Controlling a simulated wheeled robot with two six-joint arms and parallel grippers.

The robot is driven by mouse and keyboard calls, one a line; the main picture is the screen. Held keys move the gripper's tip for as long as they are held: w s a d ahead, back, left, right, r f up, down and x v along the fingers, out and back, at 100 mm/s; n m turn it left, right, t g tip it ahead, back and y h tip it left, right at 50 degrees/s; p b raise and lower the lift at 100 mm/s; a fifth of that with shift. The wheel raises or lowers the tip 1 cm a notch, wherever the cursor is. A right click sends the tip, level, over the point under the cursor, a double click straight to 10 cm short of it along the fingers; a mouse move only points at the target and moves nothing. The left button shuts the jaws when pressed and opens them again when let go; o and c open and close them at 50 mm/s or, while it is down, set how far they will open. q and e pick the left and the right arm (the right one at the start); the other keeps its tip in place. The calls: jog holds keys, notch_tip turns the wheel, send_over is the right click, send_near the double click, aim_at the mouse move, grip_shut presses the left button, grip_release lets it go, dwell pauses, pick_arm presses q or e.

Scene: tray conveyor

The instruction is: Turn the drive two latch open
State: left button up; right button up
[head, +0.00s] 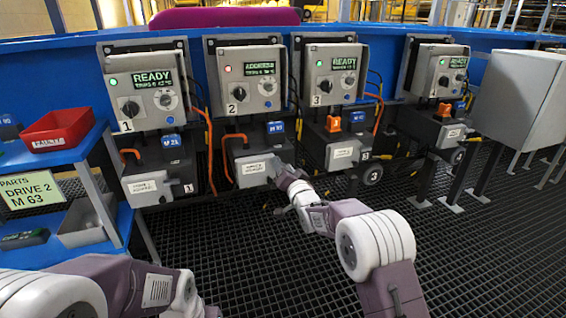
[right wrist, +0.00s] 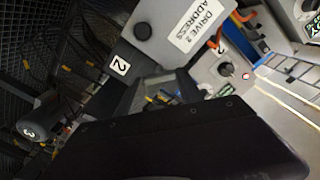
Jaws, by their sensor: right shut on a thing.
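Drive two's dark lower box (head: 234,149) hangs below the grey control box (head: 252,88) marked 2. Its grey cover (head: 254,169) is labelled DRIVE 2 ADDRESS, and it fills the top of the right wrist view (right wrist: 163,22). My right gripper (head: 275,172) is at the right edge of this cover, shut on the drive two latch, which it hides. How far the latch is turned cannot be told. My left arm comes in at the lower left, but its gripper is out of view.
Drive two's display reads ADDRESS with a red light; the others read READY. Similar drive units stand on both sides. Orange cables hang between them. A red bin (head: 58,130) sits on the blue shelf at left. A grey cabinet (head: 520,100) stands at right. The grid floor is clear.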

jog(key=shift+f+m+p, duration=0.1)
jog(key=shift+m+p, duration=2.3)
jog(key=shift+m, duration=2.5)
jog(key=o, duration=1.4)
jog(key=b+v, duration=0.5)
jog(key=v, duration=0.4)
